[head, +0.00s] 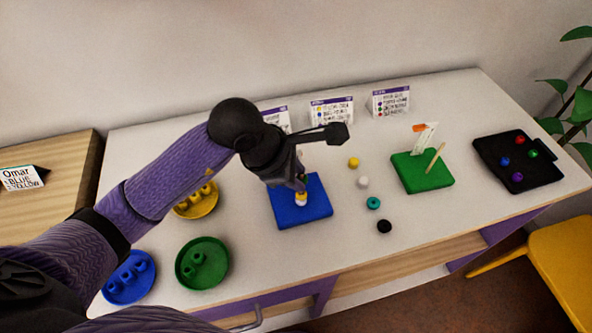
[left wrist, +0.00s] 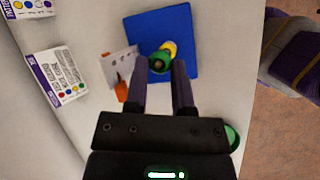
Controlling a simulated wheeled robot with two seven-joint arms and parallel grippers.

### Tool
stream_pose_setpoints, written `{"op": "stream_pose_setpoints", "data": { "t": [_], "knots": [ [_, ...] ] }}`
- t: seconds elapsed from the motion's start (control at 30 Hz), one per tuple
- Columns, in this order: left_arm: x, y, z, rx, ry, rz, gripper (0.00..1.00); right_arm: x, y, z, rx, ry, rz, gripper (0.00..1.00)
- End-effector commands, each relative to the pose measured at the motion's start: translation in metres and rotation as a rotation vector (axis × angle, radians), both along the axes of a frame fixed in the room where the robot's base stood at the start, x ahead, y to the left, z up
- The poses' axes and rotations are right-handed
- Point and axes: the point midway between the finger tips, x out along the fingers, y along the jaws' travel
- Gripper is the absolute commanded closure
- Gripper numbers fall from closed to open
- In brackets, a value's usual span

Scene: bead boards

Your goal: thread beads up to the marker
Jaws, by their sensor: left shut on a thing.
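The blue board (head: 318,205) lies at the middle of the table under my left gripper (head: 300,181). In the left wrist view my left gripper (left wrist: 159,65) is shut on a green bead (left wrist: 160,63), its dark hole facing the camera. A yellow bead (left wrist: 170,47) sits on the blue board (left wrist: 185,20) just beyond it; the head view shows yellow (head: 301,202) below the gripper. I cannot tell whether the green bead is around the rod, which is hidden. A white card (left wrist: 117,62) with an orange marker (left wrist: 121,90) stands beside the held bead. My right gripper is not in view.
Yellow (head: 209,207), green (head: 222,275) and blue (head: 120,292) dishes hold beads at the left. Loose yellow, white, teal and black (head: 384,226) beads lie right of the blue board. Further right are a green board (head: 410,180) with a tilted rod and a black bead tray (head: 495,150).

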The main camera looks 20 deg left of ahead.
Motion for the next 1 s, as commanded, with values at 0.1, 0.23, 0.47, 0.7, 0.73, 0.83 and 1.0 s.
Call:
{"op": "stream_pose_setpoints", "data": {
  "t": [0.1,0.23,0.47,0.7,0.73,0.83,1.0],
  "knots": [
    [0.0,0.0,0.0,0.0,0.0,0.0,1.0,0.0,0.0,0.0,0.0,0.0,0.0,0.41],
    [0.0,0.0,0.0,0.0,0.0,0.0,0.57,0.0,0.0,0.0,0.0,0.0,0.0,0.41],
    [0.0,0.0,0.0,0.0,0.0,0.0,0.28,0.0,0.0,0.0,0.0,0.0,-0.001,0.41],
    [-0.003,0.004,0.013,0.001,-0.003,0.0,0.28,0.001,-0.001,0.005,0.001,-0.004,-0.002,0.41],
    [-0.005,0.007,0.02,0.001,-0.005,0.001,0.28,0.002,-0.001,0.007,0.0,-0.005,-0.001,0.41],
    [-0.014,0.015,0.044,0.003,-0.006,0.0,0.28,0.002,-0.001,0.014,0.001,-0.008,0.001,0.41],
    [-0.027,0.028,0.077,0.002,-0.004,0.001,0.28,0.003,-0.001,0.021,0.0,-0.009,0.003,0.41]
  ]
}}
